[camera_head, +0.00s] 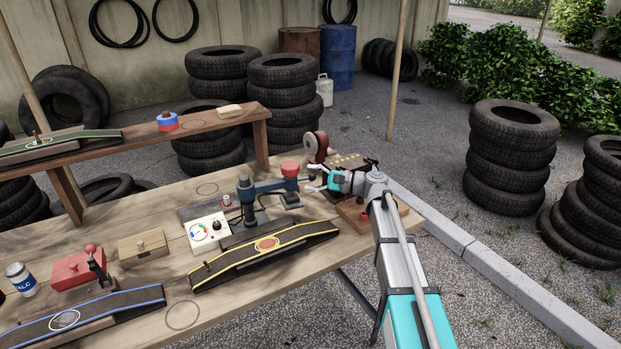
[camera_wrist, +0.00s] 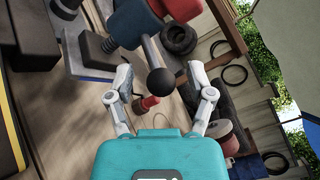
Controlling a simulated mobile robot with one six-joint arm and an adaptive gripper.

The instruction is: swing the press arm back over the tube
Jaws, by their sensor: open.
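The press (camera_head: 247,207) stands on the bench with a dark blue press arm (camera_head: 268,187) on its column. The tube (camera_head: 222,268), black with yellow edges and an orange patch (camera_head: 267,243), lies in front of the press; the arm is not above the patch. My gripper (camera_head: 311,181) is open just right of the arm's end. In the wrist view a black ball knob (camera_wrist: 161,81) on a grey rod appears between the open fingers (camera_wrist: 160,74), with gaps on both sides.
A red grinder-like tool (camera_head: 317,146) and a wooden block (camera_head: 358,213) are near my gripper. A blue-edged tube (camera_head: 110,306), red box (camera_head: 78,270) and wooden box (camera_head: 143,246) lie at the left.

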